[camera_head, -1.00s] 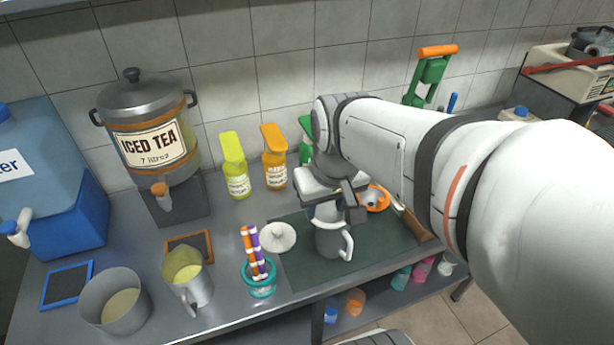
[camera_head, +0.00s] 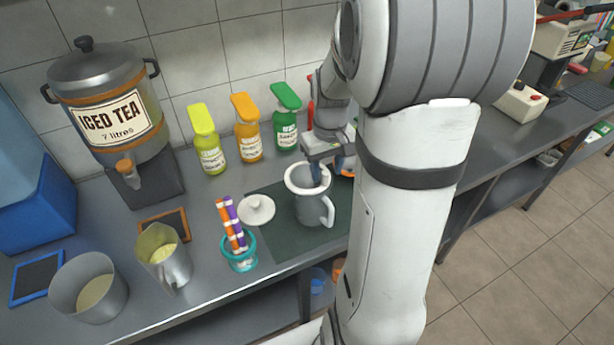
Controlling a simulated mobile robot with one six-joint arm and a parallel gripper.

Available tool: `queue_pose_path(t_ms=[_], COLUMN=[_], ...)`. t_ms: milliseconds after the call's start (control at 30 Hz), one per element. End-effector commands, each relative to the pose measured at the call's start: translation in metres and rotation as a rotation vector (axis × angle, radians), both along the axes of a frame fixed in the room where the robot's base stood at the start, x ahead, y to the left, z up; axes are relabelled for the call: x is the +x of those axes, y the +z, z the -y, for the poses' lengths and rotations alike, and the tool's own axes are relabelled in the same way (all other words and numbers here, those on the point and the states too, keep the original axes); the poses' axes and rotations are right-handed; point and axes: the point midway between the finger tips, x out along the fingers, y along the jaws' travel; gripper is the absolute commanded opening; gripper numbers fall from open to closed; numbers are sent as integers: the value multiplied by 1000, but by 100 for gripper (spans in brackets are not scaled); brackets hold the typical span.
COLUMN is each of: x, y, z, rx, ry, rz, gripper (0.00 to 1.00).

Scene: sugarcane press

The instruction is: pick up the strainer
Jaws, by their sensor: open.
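No strainer can be made out for certain. A small orange edge (camera_head: 347,174) shows just behind and right of my gripper, mostly hidden by my arm; I cannot tell whether it is the strainer. My gripper (camera_head: 331,170) is open and points down at the back right rim of a grey jug with a white rim and handle (camera_head: 311,205). One finger overlaps the jug's rim in the picture; I cannot tell whether it touches.
A white lid (camera_head: 256,210) lies left of the jug, near a teal cup of striped sticks (camera_head: 240,255). Yellow, orange and green bottles (camera_head: 248,138) stand behind. Metal jugs (camera_head: 163,258) and an iced tea urn (camera_head: 110,110) are on the left. My arm hides the counter's middle.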

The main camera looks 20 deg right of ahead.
Motion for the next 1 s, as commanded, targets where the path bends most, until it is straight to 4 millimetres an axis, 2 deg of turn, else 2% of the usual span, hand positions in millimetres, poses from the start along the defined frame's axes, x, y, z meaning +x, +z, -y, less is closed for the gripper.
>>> queue_pose_path(t_ms=[100,200,433,1000], x=[1,1,1,1], y=[-16,-23,-25,-24], z=[0,0,0,1], rx=[1,0,0,0], ry=[0,-1,-1,-2], rz=[-2,-1,1,1], gripper=[43,43,43,0])
